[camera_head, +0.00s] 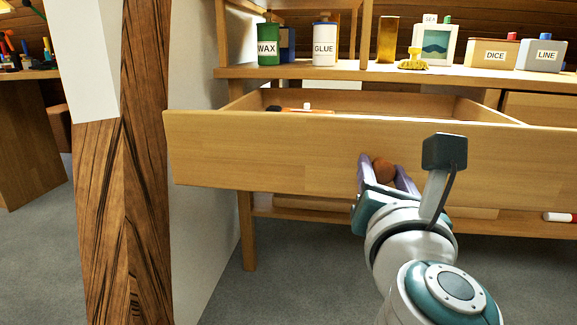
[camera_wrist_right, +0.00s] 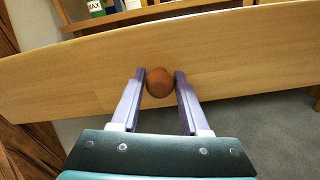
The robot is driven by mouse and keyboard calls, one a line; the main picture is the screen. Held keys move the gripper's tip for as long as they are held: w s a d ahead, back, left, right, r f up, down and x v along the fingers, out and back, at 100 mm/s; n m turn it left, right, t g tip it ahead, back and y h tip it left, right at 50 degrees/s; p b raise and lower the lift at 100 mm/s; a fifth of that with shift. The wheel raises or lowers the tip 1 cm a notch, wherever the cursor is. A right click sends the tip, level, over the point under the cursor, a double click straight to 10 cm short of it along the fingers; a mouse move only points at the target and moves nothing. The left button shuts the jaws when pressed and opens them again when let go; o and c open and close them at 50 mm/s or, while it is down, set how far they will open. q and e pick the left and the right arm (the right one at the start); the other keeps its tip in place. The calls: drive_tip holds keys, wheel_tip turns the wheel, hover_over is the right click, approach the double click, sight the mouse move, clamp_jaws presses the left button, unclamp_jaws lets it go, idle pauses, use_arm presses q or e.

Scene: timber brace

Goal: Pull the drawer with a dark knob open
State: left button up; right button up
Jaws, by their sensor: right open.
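The drawer (camera_head: 270,150) of the wooden desk stands pulled out, with its inside showing from above. Its knob (camera_head: 383,170) is round and reddish brown, on the drawer front. My right gripper (camera_head: 384,172) is at the knob, with one finger on each side of it. In the right wrist view the knob (camera_wrist_right: 159,82) sits between the fingertips of the right gripper (camera_wrist_right: 160,78), which is open. A small gap shows beside the right finger; contact on the left side is hard to tell. My left gripper is not in view.
A desk top (camera_head: 345,72) behind the drawer carries a WAX tin (camera_head: 268,46), a GLUE bottle (camera_head: 324,45) and boxes. An orange-handled tool (camera_head: 300,109) lies in the drawer. A timber post (camera_head: 122,200) stands at left. A red-and-white marker (camera_head: 560,217) lies low at right.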

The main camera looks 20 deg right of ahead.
drive_tip(key=o, duration=0.4)
drive_tip(key=shift+c, duration=0.2)
drive_tip(key=v, duration=1)
